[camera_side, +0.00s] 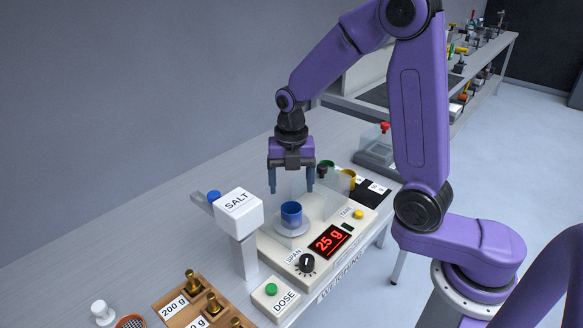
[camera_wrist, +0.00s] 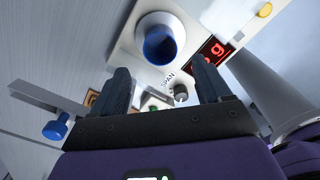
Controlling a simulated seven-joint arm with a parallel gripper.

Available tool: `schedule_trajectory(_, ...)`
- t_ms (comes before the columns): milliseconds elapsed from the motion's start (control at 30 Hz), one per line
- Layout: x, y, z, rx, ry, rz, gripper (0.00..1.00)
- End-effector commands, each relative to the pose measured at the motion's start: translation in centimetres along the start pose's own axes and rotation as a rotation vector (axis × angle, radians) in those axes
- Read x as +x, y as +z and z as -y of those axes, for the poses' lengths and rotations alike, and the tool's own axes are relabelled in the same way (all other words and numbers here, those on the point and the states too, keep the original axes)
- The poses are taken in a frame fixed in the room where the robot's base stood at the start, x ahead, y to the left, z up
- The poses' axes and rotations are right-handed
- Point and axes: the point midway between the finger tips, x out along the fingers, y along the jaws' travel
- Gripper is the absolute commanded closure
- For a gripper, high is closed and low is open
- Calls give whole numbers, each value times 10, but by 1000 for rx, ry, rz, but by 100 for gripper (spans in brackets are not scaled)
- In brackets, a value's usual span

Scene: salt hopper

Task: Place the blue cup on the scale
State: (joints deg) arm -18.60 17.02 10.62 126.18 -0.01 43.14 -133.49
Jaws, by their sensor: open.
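The blue cup (camera_side: 291,214) stands upright on the round pan (camera_side: 291,231) of the scale (camera_side: 272,246), whose red display reads 25 g. In the wrist view the cup (camera_wrist: 161,43) shows from above on the pale pan (camera_wrist: 143,22), ahead of my fingers. My gripper (camera_side: 291,190) is open and empty, its two fingers pointing down above the cup and apart from it. The fingers also show in the wrist view (camera_wrist: 162,80), with clear space between them.
A white SALT hopper (camera_side: 239,208) with a blue knob stands left of the scale. A DOSE button box (camera_side: 272,296) and a wooden tray of brass weights (camera_side: 190,303) are in front. Green and yellow cups (camera_side: 346,180) stand behind the scale. Clear panels stand around the pan.

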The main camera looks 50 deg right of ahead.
Motion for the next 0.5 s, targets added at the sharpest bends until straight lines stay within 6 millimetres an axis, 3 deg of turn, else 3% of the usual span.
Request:
schedule_trajectory(200, -31, 0, 0, 1, 1, 1, 23)
schedule_trajectory(500, -40, -1, 0, 6, -1, -1, 23)
